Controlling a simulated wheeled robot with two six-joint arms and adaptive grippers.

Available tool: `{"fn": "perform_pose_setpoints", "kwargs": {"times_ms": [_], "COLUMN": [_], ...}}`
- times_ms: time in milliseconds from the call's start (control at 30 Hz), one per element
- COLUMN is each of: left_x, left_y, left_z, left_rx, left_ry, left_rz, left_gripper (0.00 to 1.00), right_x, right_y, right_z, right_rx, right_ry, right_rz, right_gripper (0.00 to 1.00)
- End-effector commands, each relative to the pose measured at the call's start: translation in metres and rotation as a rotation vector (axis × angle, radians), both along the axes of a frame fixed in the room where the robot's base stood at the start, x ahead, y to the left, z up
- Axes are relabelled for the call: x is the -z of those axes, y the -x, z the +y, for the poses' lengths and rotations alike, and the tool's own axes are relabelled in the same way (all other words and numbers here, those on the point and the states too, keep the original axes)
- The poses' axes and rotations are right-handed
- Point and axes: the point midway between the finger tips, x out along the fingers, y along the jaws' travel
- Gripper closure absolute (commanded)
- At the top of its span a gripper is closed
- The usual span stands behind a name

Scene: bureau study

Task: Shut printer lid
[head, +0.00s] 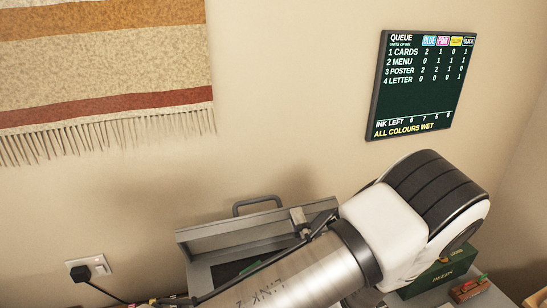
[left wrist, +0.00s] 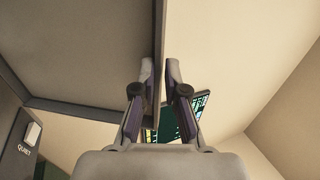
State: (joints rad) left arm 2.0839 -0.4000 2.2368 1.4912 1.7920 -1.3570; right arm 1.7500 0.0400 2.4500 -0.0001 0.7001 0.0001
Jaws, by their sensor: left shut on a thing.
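The grey printer (head: 200,275) stands low in the head view, largely hidden behind my left arm. Its lid (head: 225,238) is raised, with a dark handle (head: 257,203) along its upper edge. In the left wrist view, the lid (left wrist: 85,50) fills the upper left as a dark panel. My left gripper (left wrist: 159,70) is shut on the lid's edge, one finger on each side. In the head view the fingers are small and partly covered by my arm. The printer's side with a "QUIET" label (left wrist: 25,149) shows at the left of the wrist view. My right gripper is not in view.
A dark queue board (head: 420,85) hangs on the wall at the upper right. A striped fringed hanging (head: 105,65) is at the upper left. A socket with a black plug (head: 88,268) is at the lower left. A green box (head: 440,275) stands at the right.

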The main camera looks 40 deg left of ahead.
Motion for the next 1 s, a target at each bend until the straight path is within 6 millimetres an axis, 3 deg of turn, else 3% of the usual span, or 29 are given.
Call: {"fn": "perform_pose_setpoints", "kwargs": {"times_ms": [33,400,733,767,800,900,1000], "left_x": [-0.006,0.006,0.013,0.013,0.013,0.013,0.014], "left_y": [0.0,0.009,0.012,0.012,0.012,0.012,0.012], "left_z": [-0.002,-0.015,-0.019,-0.019,-0.019,-0.019,-0.019], "left_rx": [0.002,0.001,0.001,0.0,0.0,0.0,0.0], "left_ry": [-0.007,-0.051,-0.068,-0.068,-0.068,-0.067,-0.065], "left_rz": [-0.004,-0.026,-0.038,-0.038,-0.038,-0.036,-0.035], "left_gripper": [1.0,1.0,1.0,0.75,0.62,0.38,0.38], "right_x": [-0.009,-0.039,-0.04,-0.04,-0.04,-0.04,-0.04], "right_y": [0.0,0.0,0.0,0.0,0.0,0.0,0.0], "right_z": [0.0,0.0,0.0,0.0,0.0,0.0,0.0], "right_rx": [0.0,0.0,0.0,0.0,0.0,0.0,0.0], "right_ry": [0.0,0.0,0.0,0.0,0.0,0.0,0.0], "right_rz": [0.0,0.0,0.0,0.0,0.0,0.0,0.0], "right_gripper": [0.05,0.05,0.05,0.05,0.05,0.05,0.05]}}
